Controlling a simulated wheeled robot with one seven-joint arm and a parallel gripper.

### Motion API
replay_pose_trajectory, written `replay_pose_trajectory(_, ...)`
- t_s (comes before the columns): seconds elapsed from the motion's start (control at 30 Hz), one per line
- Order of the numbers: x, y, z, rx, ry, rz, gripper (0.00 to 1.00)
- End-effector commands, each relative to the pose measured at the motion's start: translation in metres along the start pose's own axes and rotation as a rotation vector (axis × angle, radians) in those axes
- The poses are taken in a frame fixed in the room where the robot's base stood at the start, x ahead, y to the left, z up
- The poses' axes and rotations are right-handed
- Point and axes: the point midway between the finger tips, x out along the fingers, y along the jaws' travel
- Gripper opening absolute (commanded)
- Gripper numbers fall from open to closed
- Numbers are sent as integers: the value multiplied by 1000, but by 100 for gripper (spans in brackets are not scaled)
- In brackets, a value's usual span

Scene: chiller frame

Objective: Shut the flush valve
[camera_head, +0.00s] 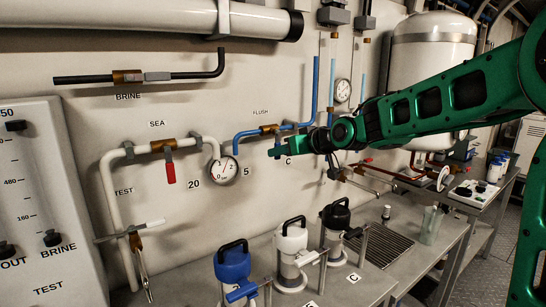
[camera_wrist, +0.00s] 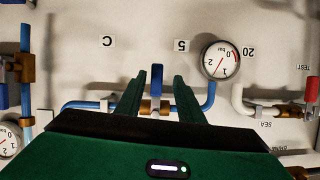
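The flush valve (camera_head: 268,129) is a brass body on the blue pipe under the FLUSH label in the head view. In the wrist view, which is upside down, its brass body (camera_wrist: 150,106) shows behind my fingers. Its blue handle (camera_wrist: 156,78) stands crosswise to the horizontal pipe, hanging downward in the room. My gripper (camera_wrist: 157,82) is open, one finger on each side of the handle, with gaps visible. In the head view my gripper (camera_head: 278,151) is in front of the valve and hides most of the handle. I cannot tell how deep the handle is between the fingers.
The red-handled SEA valve (camera_head: 169,165) and a round gauge (camera_head: 223,171) are left of my gripper. A bench below holds a blue-topped canister (camera_head: 232,262), a white one (camera_head: 291,240) and a black one (camera_head: 336,217). Another blue-handled valve (camera_wrist: 27,95) is at the wrist view's left.

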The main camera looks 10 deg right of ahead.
Motion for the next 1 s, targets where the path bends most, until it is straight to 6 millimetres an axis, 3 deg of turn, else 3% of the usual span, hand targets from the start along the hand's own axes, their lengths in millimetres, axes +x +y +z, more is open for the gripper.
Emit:
replay_pose_trajectory(0.2, -25, 0, 1, 1, -2, 0, 34)
replay_pose_trajectory(0.7, -34, 4, 6, 5, -16, 11, 34)
replay_pose_trajectory(0.83, -56, 26, 35, 32, -101, 75, 34)
replay_pose_trajectory(1.0, -118, 70, 108, 125, -298, 223, 34)
